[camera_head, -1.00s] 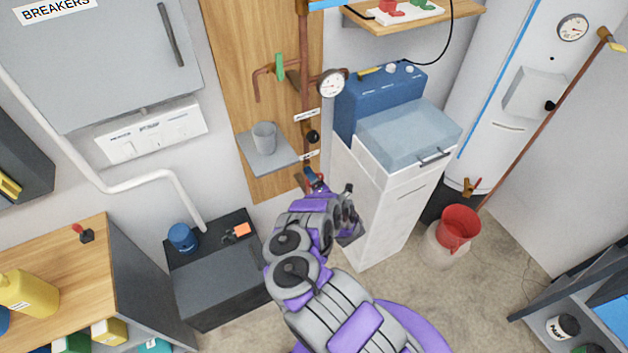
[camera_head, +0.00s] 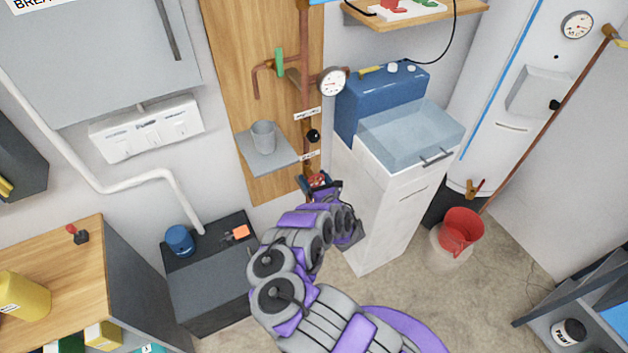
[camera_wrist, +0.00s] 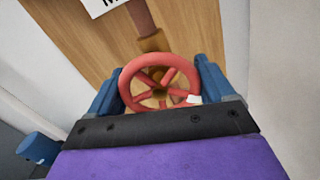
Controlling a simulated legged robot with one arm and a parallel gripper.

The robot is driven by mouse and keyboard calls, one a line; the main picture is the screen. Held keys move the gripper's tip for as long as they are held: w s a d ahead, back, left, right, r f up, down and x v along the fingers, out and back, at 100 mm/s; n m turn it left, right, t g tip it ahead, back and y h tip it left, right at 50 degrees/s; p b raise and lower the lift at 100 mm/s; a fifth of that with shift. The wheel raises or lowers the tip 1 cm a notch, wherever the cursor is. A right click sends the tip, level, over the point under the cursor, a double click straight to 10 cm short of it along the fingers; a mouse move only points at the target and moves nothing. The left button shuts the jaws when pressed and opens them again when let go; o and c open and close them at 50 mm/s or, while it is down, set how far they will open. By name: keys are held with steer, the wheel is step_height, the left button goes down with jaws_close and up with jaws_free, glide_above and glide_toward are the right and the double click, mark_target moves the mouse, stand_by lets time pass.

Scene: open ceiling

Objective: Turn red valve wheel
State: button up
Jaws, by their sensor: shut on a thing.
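The red valve wheel (camera_wrist: 160,63) sits on the lower end of the copper pipe (camera_wrist: 142,18) in the wrist view. It has several spokes and a small white mark at its lower right rim. In the head view the wheel (camera_head: 317,180) is small and partly covered by my gripper (camera_head: 316,184). In the wrist view the blue fingers of my gripper (camera_wrist: 160,88) stand on the left and right of the rim, shut on the wheel. The fingertips' exact contact with the rim is partly hidden.
A white cabinet with a blue unit (camera_head: 385,98) stands just right of my arm. A grey shelf with a cup (camera_head: 263,137) is at upper left of the wheel. A dark box (camera_head: 210,270) stands low at left. A red bucket (camera_head: 461,232) is on the floor at right.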

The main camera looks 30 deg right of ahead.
steer(key=n, duration=0.5)
steer(key=shift+a+f+n, duration=0.1)
steer(key=shift+n, duration=0.2)
stand_by(0.5)
steer(key=o, duration=0.9)
